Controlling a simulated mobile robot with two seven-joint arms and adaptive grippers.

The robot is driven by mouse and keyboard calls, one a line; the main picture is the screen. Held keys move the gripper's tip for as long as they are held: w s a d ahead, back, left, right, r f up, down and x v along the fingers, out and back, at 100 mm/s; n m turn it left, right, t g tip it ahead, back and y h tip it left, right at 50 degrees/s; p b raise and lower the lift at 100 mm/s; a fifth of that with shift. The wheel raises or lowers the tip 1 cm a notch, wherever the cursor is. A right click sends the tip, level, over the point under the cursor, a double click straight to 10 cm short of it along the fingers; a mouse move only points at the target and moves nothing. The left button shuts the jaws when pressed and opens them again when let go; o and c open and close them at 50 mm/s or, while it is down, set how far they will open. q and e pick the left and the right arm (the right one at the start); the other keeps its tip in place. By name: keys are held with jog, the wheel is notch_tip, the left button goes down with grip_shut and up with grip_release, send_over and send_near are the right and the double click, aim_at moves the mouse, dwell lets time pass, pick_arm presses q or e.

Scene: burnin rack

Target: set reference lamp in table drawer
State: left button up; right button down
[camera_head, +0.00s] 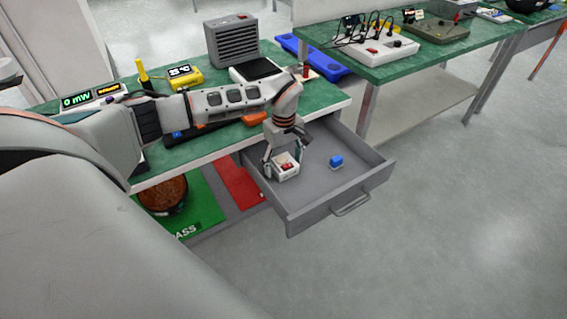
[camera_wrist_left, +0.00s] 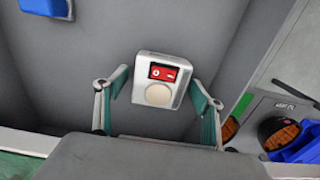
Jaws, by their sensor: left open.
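The reference lamp appears to be the small white box (camera_head: 286,170) with a red label; in the left wrist view the box (camera_wrist_left: 159,68) also shows a round cream disc. It sits in the left part of the pulled-out grey table drawer (camera_head: 318,211). My left gripper (camera_head: 283,160) reaches down into the drawer over the box. Its fingers (camera_wrist_left: 157,95) are open, one on each side of the box, with small gaps visible in the wrist view. The underside of the box is hidden. My right gripper is not in view.
The green tabletop (camera_head: 318,97) beside the drawer holds a grey vented unit (camera_head: 233,42) and yellow meter (camera_head: 181,76). Below are a green PASS mat (camera_head: 203,205) and red mat (camera_head: 238,182). Floor at right is clear.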

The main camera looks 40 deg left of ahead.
aim_at(283, 162)
pick_arm(q)
notch_tip(283, 162, up, 12)
jog(key=p, duration=0.2)
jog(key=shift+r, duration=0.1)
dwell(0.3)
